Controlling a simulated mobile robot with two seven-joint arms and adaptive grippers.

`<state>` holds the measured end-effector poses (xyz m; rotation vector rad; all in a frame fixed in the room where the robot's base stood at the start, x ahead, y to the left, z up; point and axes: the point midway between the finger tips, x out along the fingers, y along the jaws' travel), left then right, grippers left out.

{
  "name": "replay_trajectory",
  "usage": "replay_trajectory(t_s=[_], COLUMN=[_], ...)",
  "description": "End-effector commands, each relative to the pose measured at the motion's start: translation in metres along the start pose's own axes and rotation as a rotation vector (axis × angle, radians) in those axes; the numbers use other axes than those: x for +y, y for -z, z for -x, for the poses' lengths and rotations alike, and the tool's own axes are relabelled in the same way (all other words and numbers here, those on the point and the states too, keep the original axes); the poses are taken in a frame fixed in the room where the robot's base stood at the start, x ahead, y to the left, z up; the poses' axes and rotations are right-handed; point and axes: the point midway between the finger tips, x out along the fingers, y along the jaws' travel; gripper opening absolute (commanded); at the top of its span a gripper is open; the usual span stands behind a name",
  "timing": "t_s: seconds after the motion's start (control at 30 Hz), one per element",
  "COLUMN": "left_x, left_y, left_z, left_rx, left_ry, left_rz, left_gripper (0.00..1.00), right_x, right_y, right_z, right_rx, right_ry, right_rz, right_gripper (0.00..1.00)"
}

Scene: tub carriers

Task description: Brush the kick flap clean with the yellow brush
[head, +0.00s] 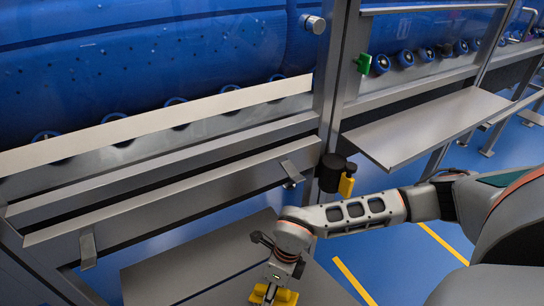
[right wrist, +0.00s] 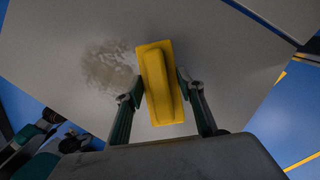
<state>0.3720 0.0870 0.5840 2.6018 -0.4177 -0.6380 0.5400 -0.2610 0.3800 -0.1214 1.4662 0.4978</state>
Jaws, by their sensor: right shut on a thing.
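The kick flap (head: 190,262) is a flat grey panel low in front of the machine. In the right wrist view the flap (right wrist: 225,50) fills most of the picture and bears a brownish, blotchy smudge (right wrist: 107,65). My right gripper (head: 271,291) is shut on the yellow brush (head: 285,297) at the bottom of the head view. In the right wrist view the fingers of the right gripper (right wrist: 161,84) grip the brush (right wrist: 157,62) from both sides, just right of the smudge. I cannot tell whether the brush touches the flap.
A grey metal frame with a long rail (head: 180,190) and an upright post (head: 332,85) stands behind the flap. A dark cylinder with a yellow part (head: 346,185) hangs on the post. A grey shelf (head: 430,125) juts out at right. Blue floor (head: 405,265) is free at lower right.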

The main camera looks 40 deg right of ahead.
Motion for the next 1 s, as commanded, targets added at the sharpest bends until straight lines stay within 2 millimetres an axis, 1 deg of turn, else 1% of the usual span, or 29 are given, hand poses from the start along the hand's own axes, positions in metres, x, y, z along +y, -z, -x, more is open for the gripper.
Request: replay_trajectory(t_s=[0.37,1.0], left_x=[0.0,-0.001], left_y=[0.0,-0.002], left_z=[0.0,0.0], left_rx=[0.001,-0.003], left_ry=[0.0,0.002], left_rz=[-0.001,0.0], left_gripper=[0.0,0.0], right_x=[0.0,0.0], right_y=[0.0,0.004], right_z=[-0.001,-0.011], right_rx=[0.0,0.0], right_ry=[0.0,-0.001], right_rz=[0.0,0.0], right_gripper=[0.21,0.21])
